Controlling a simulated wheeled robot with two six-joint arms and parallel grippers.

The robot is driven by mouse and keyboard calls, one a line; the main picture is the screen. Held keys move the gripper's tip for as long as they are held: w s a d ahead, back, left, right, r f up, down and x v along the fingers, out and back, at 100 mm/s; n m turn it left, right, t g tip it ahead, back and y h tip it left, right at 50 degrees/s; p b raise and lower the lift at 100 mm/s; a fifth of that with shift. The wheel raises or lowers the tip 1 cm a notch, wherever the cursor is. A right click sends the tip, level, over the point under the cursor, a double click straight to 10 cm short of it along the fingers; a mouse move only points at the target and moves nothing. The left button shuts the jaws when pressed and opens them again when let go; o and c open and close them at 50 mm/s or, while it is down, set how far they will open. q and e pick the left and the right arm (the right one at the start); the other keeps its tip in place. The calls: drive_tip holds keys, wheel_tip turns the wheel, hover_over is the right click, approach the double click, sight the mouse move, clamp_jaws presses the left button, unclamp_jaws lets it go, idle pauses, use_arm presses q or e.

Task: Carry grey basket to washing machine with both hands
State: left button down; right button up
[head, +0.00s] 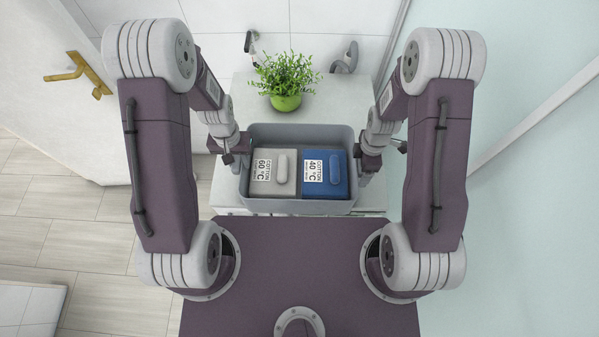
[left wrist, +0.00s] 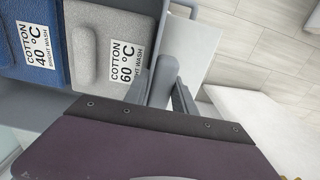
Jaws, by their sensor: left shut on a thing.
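The grey basket (head: 298,207) is level in front of me, between my two arms. It holds a light grey block (head: 273,184) labelled Cotton 60 °C and a blue block (head: 336,183) labelled Cotton 40 °C. Both blocks also show in the left wrist view. My left gripper (head: 238,157) is shut on the basket's left wall; its fingers show beside the grey block in the left wrist view (left wrist: 172,88). My right gripper (head: 362,159) is at the basket's right wall; its fingers are too hidden to tell their state. I cannot make out a washing machine door.
A white-topped unit (head: 335,96) stands beyond and under the basket, against the tiled wall. A green potted plant (head: 286,82) stands on it. A white door with a brass handle (head: 80,73) is at left. A pale wall is close at right. Tiled floor is clear at left.

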use_arm(q)
drive_tip(key=shift+w+f+b, duration=0.1)
drive_tip(key=shift+f+b, duration=0.25)
drive_tip(key=shift+f, duration=0.35)
use_arm(e)
drive_tip(key=shift+f, duration=0.7)
use_arm(q)
drive_tip(key=c, duration=1)
unclamp_jaws()
drive_tip(key=shift+r, duration=0.3)
drive_tip(key=shift+c, duration=0.2)
use_arm(e)
drive_tip(key=o, duration=1.9)
drive_tip(key=shift+r, duration=0.25)
use_arm(q)
drive_tip(key=shift+r+p, duration=0.1)
drive_tip(key=shift+p, duration=0.2)
use_arm(e)
wheel_tip(320, 180, up, 12)
drive_tip(key=shift+r, duration=0.1)
use_arm(q)
wheel_tip(320, 180, up, 12)
